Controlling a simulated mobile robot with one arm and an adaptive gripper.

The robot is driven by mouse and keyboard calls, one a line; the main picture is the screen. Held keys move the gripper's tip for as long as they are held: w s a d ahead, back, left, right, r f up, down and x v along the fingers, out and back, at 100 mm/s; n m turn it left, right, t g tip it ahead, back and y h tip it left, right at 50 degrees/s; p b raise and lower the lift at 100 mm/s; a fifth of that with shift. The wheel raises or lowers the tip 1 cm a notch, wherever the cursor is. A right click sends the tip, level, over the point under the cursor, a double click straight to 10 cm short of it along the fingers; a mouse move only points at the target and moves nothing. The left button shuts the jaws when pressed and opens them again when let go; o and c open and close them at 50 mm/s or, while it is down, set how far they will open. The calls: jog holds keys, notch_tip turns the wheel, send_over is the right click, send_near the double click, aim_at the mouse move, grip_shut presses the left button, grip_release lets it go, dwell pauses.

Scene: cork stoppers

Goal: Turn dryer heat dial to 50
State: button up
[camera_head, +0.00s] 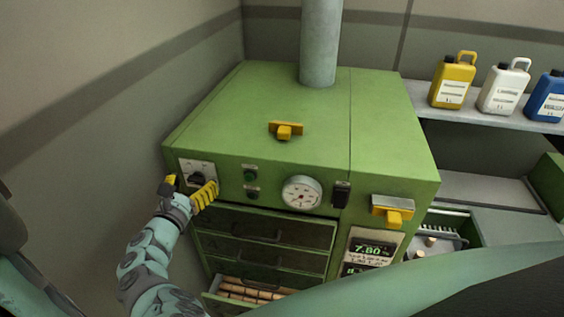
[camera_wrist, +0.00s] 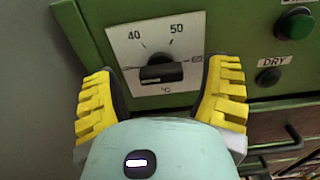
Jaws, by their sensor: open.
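The dryer heat dial (camera_wrist: 161,73) is a black knob on a white plate (camera_wrist: 125,36) marked 40, 50 and °C. Its bar lies roughly level below the numbers; I cannot tell for sure which mark it points to. The dial also shows in the head view (camera_head: 197,178), on the upper left of the green dryer's front (camera_head: 225,178). My gripper (camera_head: 188,187) is open, with one yellow finger on each side of the dial.
A green button (camera_wrist: 295,23) and a smaller dark button (camera_wrist: 268,76) labelled DRY sit right of the dial. A round gauge (camera_head: 301,194) and a black switch (camera_head: 341,194) lie farther right. Drawers (camera_head: 265,226) are below; the lowest is pulled out with corks. A wall is close at left.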

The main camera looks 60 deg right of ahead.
jog(key=shift+x, duration=0.8)
jog(key=shift+s, duration=0.1)
jog(key=shift+c, duration=0.2)
jog(key=c, duration=1.2)
